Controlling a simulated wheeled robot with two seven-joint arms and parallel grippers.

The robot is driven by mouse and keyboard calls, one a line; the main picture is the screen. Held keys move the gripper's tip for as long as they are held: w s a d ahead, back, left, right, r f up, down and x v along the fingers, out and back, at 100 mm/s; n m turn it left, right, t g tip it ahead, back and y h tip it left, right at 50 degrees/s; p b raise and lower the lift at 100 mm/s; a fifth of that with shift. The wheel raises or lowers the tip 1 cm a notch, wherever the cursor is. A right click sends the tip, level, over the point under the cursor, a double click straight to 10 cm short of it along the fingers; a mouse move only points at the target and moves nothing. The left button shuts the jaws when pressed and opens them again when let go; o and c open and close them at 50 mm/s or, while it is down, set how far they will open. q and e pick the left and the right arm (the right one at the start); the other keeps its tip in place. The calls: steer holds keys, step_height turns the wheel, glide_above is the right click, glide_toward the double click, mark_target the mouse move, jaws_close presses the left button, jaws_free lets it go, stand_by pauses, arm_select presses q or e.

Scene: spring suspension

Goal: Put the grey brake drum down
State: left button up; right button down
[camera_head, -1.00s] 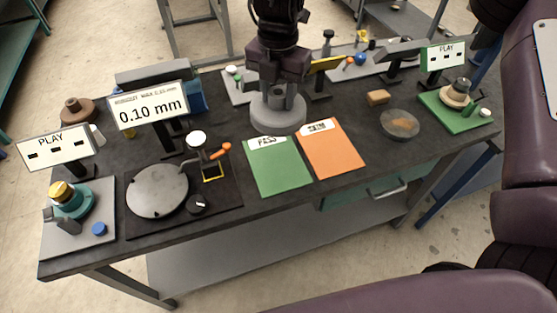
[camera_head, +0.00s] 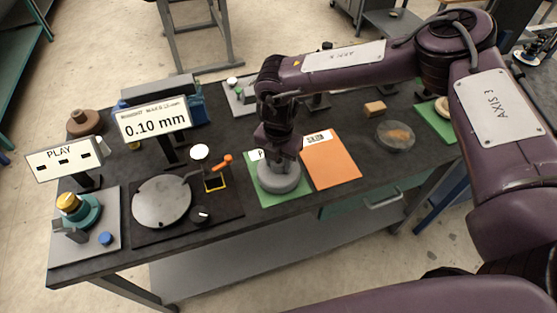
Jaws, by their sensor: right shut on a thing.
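The grey brake drum (camera_head: 278,183), a round disc with a narrower hub on top, is over the green PASS mat (camera_head: 262,203) and covers much of it. I cannot tell whether it touches the mat or is held just above it. My right gripper (camera_head: 285,158) comes down from above and is shut on the drum's hub; its fingertips are partly hidden. The orange mat (camera_head: 331,167) lies just right of the green one and is bare. My left gripper is not in view.
Left of the drum are a grey round plate (camera_head: 161,201) with an orange-handled gauge, and the 0.10 mm display (camera_head: 155,120). A PLAY stand (camera_head: 62,160) is farther left. A dark bowl (camera_head: 395,136) and a tan block (camera_head: 375,108) are at right, under my arm.

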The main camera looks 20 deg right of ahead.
steer(key=shift+w+f, duration=0.1)
steer(key=shift+f, duration=0.4)
steer(key=shift+f, duration=0.1)
steer(key=c, duration=1.3)
jaws_free()
steer(key=shift+f, duration=0.15)
steer(key=shift+c, duration=0.2)
steer(key=o, duration=0.4)
steer(key=shift+o, duration=0.2)
